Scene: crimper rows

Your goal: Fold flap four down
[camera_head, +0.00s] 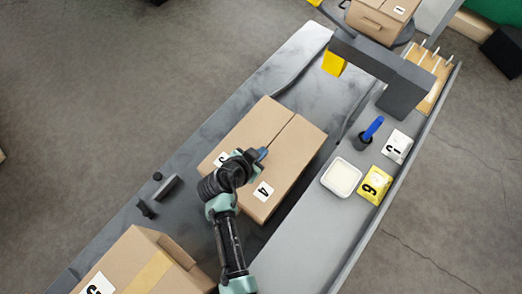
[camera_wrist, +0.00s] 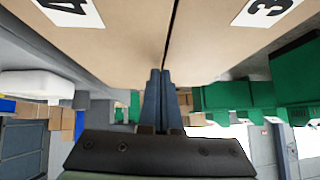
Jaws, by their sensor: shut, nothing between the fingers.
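The cardboard box (camera_head: 285,140) sits on the grey conveyor. Its top is two panels meeting at a dark seam. Flap four (camera_head: 268,200), with a white "4" label, is the right panel and looks about level with the left panel; it also shows at upper left in the wrist view (camera_wrist: 110,45). The panel labelled "3" (camera_wrist: 225,40) is at upper right there and partly hidden by my arm in the head view. My gripper (camera_head: 263,154) is shut and empty over the box top, with its fingertips (camera_wrist: 160,73) by the seam. I cannot tell whether they touch.
Another box (camera_head: 130,260) with a tape strip stands at lower left. A dark gantry (camera_head: 380,65) crosses the conveyor near a further box (camera_head: 375,22). The right ledge holds a white tub (camera_head: 341,178), a yellow block (camera_head: 375,185), a white block (camera_head: 397,147) and a blue-handled tool (camera_head: 373,128).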

